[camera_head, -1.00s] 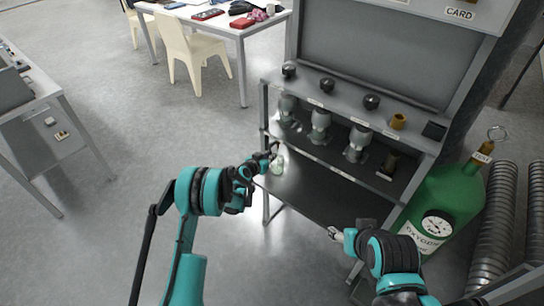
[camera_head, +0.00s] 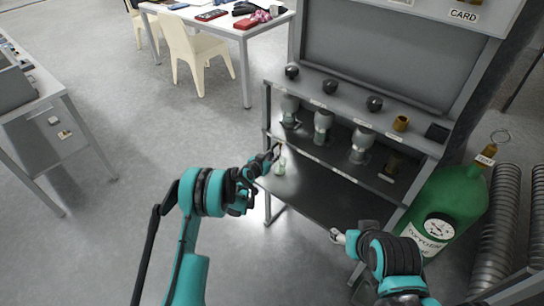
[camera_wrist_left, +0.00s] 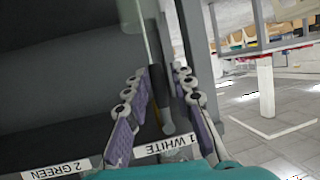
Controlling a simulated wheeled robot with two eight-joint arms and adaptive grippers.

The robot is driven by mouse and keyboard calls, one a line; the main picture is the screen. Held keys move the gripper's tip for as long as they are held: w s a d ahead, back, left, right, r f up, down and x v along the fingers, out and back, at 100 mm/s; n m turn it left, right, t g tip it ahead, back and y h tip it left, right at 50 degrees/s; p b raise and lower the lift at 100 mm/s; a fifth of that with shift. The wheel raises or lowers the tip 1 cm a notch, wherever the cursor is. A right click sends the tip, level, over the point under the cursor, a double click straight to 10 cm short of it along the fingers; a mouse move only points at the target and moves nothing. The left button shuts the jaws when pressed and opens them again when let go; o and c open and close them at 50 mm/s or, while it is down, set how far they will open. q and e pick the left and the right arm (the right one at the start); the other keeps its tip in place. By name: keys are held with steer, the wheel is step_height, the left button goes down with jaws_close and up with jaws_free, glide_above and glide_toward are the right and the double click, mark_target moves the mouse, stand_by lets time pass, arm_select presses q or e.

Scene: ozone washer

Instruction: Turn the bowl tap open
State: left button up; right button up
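My left gripper (camera_head: 275,157) is at the left end of the rack's lower shelf, beside a small pale glass vessel (camera_head: 280,167). In the left wrist view the two fingers of this gripper (camera_wrist_left: 163,112) are apart. A dark upright piece with a grey rounded end (camera_wrist_left: 168,126) shows between them, under a clear glass tube (camera_wrist_left: 140,18); I cannot tell whether the fingers touch it. No tap can be named with certainty; this piece may be part of it. My right gripper (camera_head: 338,237) is low in front of the rack, too small to read its state.
Open floor (camera_head: 110,140) lies left.

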arm_select(q)
steer(key=v, duration=1.2)
steer(key=s+a+r+n+g+y, duration=0.2)
steer(key=s+a+r+g, duration=0.1)
steer(key=s+r, duration=1.25)
steer(key=s+a+r+n+g+y, duration=0.1)
steer(key=s+a, duration=0.2)
steer(key=s, duration=0.8)
steer(key=s+a+r+n+g+y, duration=0.1)
steer(key=s+a+n+y, duration=0.1)
steer(key=s, duration=0.9)
steer(key=shift+a+y, duration=0.3)
steer(key=shift+a, duration=0.25)
